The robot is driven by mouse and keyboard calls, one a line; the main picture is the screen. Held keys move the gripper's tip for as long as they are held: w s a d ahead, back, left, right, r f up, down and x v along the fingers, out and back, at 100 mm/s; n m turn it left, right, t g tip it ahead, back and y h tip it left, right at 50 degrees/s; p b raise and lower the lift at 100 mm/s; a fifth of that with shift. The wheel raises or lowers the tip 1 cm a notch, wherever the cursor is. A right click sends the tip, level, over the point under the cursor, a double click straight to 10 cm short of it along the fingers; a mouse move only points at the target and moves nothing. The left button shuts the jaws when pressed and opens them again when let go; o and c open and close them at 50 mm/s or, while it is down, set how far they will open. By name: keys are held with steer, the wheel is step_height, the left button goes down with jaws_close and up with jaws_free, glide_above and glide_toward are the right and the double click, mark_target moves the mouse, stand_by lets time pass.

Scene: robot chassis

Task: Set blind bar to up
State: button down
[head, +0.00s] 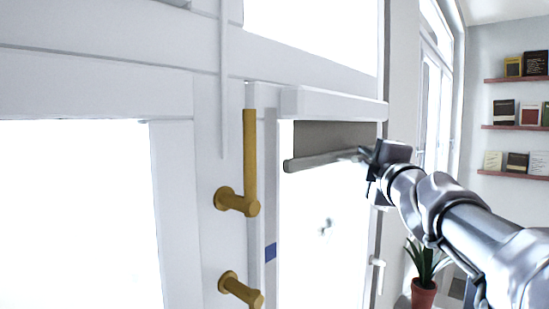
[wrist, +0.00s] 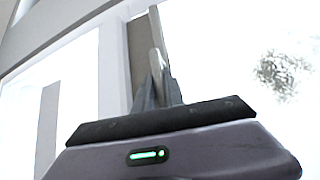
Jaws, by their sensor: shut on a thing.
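The blind bar (head: 318,162) is a grey rounded rail along the lower edge of a short grey blind (head: 335,134). The blind hangs just under a white casing at the top of the right window pane, with bright glass below the bar. My gripper (head: 364,154) is at the right part of the bar and shut on it. In the wrist view, the fingers (wrist: 158,92) close around the end-on bar (wrist: 157,55), with the blind (wrist: 139,55) behind it. The exact finger contact is small in the head view.
Brass handles (head: 250,165) project from the white frame left of the blind; another handle (head: 240,289) is below. A white window handle (head: 377,263) and potted plant (head: 423,291) are lower right. Book shelves (head: 515,128) stand far right. Space before the pane is clear.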

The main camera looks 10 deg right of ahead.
steer(key=shift+r, duration=0.2)
steer(key=c, duration=1.4)
jaws_free()
steer(key=s+a+f, duration=0.2)
steer(key=s, duration=1.5)
steer(key=shift+a+f, duration=0.2)
steer(key=shift+f, duration=0.05)
